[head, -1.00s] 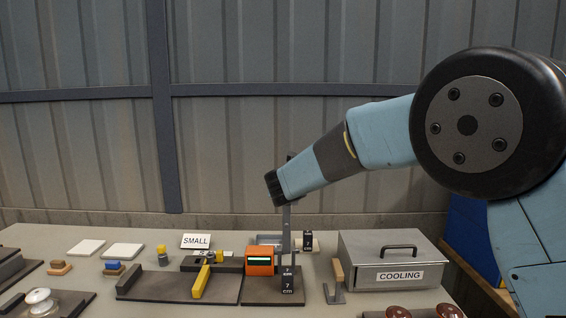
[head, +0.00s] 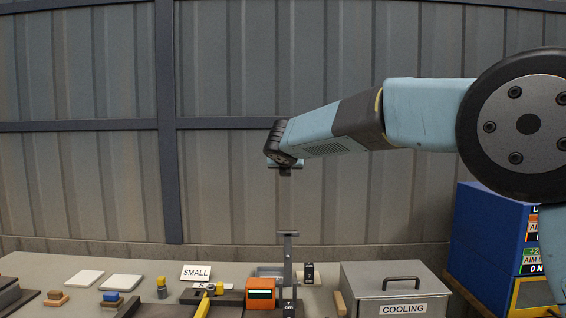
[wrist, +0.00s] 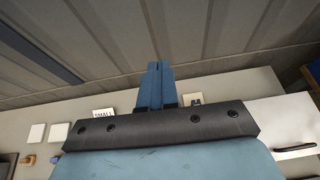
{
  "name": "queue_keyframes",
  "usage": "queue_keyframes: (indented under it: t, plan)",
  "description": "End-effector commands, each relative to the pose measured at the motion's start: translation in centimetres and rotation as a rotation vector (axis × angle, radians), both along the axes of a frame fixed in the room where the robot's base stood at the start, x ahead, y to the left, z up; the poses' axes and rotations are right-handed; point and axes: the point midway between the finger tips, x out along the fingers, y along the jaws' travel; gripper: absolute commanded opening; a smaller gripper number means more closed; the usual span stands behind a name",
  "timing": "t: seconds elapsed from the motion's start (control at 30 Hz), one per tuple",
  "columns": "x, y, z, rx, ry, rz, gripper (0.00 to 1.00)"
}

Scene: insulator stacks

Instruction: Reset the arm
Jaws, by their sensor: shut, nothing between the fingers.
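My arm reaches in from the right in the head view, with its blue links stretched nearly level above the table. My gripper (head: 285,172) hangs at its far end, pointing down in front of the ribbed wall, well above the bench and clear of everything on it. In the wrist view its two blue fingers (wrist: 155,86) lie together with nothing between them. Part of the bench below is hidden behind the wrist housing in the wrist view.
The grey bench (head: 233,262) carries a SMALL sign (head: 196,272), an orange device (head: 260,293), an upright grey post (head: 288,262), and a metal COOLING box (head: 395,285). White tiles (head: 120,282) lie left. A blue display cabinet (head: 490,235) stands right. The air around my gripper is free.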

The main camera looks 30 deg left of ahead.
Motion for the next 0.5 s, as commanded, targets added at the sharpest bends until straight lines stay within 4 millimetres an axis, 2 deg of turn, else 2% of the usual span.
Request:
queue_keyframes:
  t: [0.13, 0.4, 0.5]
  plan:
    - [0.3, -0.2, 1.3, 0.001, 0.001, -0.005, 0.00]
    - [0.4, -0.5, 1.8, 0.000, 0.001, -0.008, 0.00]
    - [1.0, -1.8, 2.1, 0.022, 0.021, -0.037, 0.00]
